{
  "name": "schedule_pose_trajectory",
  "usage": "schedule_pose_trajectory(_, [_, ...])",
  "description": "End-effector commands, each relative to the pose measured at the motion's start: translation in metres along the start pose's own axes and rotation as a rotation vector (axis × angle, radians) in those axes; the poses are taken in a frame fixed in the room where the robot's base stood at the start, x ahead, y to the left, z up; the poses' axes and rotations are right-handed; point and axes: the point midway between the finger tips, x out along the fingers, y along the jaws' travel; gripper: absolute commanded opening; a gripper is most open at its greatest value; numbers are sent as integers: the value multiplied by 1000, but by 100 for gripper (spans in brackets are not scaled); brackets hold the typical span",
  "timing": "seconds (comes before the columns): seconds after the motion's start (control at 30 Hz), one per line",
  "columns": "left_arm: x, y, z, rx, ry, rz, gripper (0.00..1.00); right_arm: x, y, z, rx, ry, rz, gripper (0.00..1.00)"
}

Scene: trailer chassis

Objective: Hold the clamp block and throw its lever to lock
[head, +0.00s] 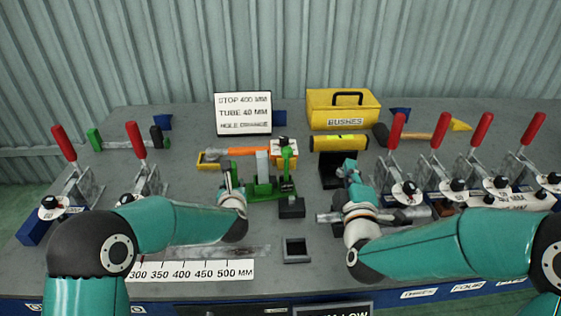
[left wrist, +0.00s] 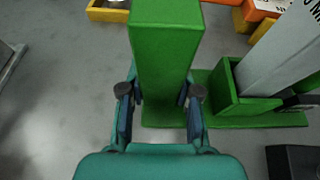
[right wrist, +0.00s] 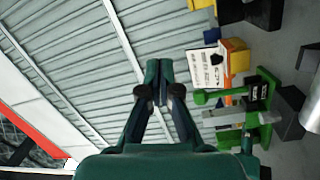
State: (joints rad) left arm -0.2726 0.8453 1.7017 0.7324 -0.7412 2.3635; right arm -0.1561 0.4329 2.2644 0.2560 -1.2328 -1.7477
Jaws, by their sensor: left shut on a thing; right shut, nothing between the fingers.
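The green clamp block (head: 264,189) stands on the bench near the middle, with an upright grey plate (head: 262,165) and an upright green lever (head: 286,160) on its right side. My left gripper (head: 231,184) is shut on the block's green post; in the left wrist view the post (left wrist: 166,50) stands between the two fingers (left wrist: 160,98). My right gripper (head: 349,167) is shut and empty, to the right of the block and apart from it. In the right wrist view its fingertips (right wrist: 159,70) are together, and the green lever (right wrist: 220,97) lies to their right.
Red-handled toggle clamps (head: 397,130) line both sides of the bench. Behind stand a white sign (head: 243,113), a yellow bushes box (head: 343,110) and a yellow cylinder (head: 340,143). A black block (head: 291,207) and a dark square frame (head: 297,250) sit in front.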

Motion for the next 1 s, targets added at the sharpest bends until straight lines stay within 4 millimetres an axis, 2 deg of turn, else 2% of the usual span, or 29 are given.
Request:
schedule_pose_trajectory(0.03, [0, 0, 1, 0, -2, 0, 0, -8, -18, -33, -38, 92, -33, 0])
schedule_pose_trajectory(0.1, [0, 0, 1, 0, -1, 0, 0, -20, -36, -69, -87, 200, -65, 0])
schedule_pose_trajectory(0.2, [0, 0, 1, -1, -1, 0, 0, -36, -55, -105, -138, 316, -95, 0])
schedule_pose_trajectory(0.3, [0, 0, 1, -1, -1, 0, 0, -47, -67, -126, -168, 386, -111, 0])
schedule_pose_trajectory(0.43, [0, 0, 0, -1, -1, 0, 0, -53, -72, -136, -183, 420, -116, 0])
schedule_pose_trajectory(0.77, [0, 0, 0, 0, -1, 0, 0, -52, -72, -136, -183, 419, -116, 0])
schedule_pose_trajectory(1.0, [0, 0, 0, 0, -1, -1, 0, -36, -74, -142, -182, 417, -115, 0])
